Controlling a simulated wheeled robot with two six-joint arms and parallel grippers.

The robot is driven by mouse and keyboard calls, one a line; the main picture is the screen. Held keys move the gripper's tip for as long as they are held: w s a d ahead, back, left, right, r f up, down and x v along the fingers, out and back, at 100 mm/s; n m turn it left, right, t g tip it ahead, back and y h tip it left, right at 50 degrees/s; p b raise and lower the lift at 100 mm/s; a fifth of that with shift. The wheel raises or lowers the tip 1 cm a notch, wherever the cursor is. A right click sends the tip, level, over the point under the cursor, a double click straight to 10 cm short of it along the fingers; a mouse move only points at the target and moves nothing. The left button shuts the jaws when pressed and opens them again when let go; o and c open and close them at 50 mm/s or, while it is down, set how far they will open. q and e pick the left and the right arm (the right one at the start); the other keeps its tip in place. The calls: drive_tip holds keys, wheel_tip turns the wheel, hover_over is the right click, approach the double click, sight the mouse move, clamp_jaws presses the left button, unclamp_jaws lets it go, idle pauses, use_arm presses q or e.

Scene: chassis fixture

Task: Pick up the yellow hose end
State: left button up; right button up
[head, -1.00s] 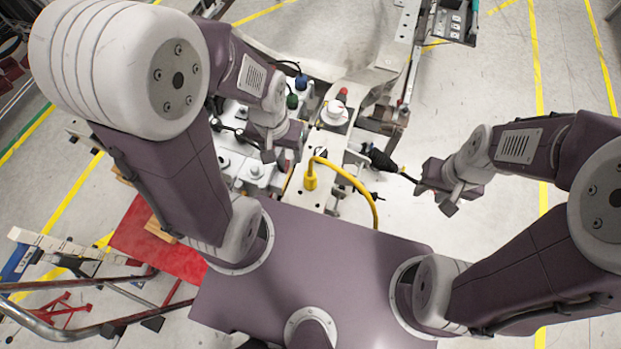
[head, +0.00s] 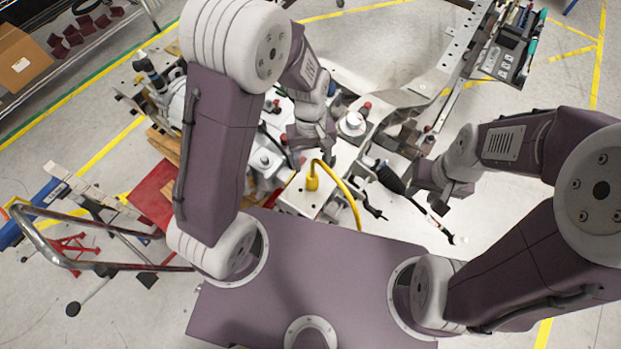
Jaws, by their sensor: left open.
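The yellow hose end (head: 312,181) stands upright on the pale fixture block in the middle of the head view. Its yellow hose (head: 345,188) arches up and over to the right. My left gripper (head: 313,158) is open, pointing down just beyond and above the hose end. I cannot tell whether it touches the hose. My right gripper (head: 434,188) is to the right of the fixture, well apart from the yellow hose end; its jaws are too small to read.
A black connector with a dark lead (head: 392,180) lies between the fixture and my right gripper. A white round cap (head: 352,124) stands just behind the hose. A red board (head: 155,195) and a tubular frame (head: 95,265) are at the left. Open floor lies at the right.

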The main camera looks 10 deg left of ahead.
sight(312, 174)
use_arm(q)
drive_tip(key=f, duration=0.2)
drive_tip(key=shift+s+d+f, duration=0.15)
drive_tip(key=shift+s+f, duration=0.1)
drive_tip(key=shift+f, duration=0.1)
drive_tip(key=shift+d+f, duration=0.1)
drive_tip(key=shift+f, duration=0.25)
drive_tip(key=f, duration=0.2)
drive_tip(key=s+f, duration=0.1)
drive_tip(key=f, duration=0.1)
drive_tip(key=shift+w+f, duration=0.1)
drive_tip(key=shift+f, duration=0.4)
clamp_jaws()
